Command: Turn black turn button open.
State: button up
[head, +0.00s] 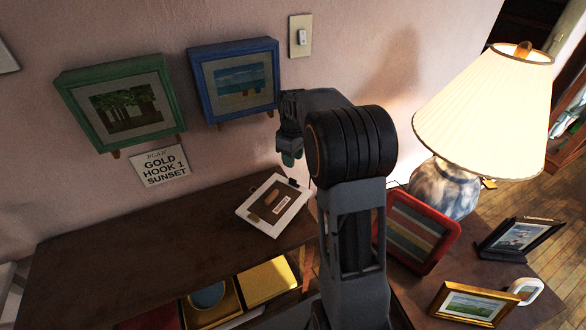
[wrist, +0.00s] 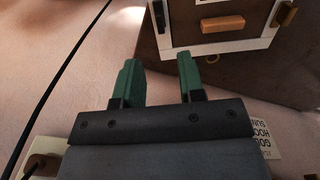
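A white picture frame (head: 259,222) lies back up on the dark cabinet top, its brown backing showing. A small black piece, apparently the black turn button (head: 293,183), sits at its upper right edge. In the wrist view a black piece (wrist: 160,15) on the frame's left edge looks like the same button; its exact angle is hard to tell. My gripper (head: 290,158) is above the frame's far edge, pointing down. In the wrist view its green fingers (wrist: 160,62) are apart with nothing between them, short of the frame and not touching the button.
On the backing are a tan wooden piece (wrist: 222,23) and a darker piece (wrist: 287,15). Green (head: 124,103) and blue (head: 235,80) frames hang on the wall behind. A red frame (head: 418,231) and a lamp (head: 480,100) stand right. The cabinet top (head: 130,240) is clear on the left.

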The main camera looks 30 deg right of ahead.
jog(key=shift+r, duration=2.3)
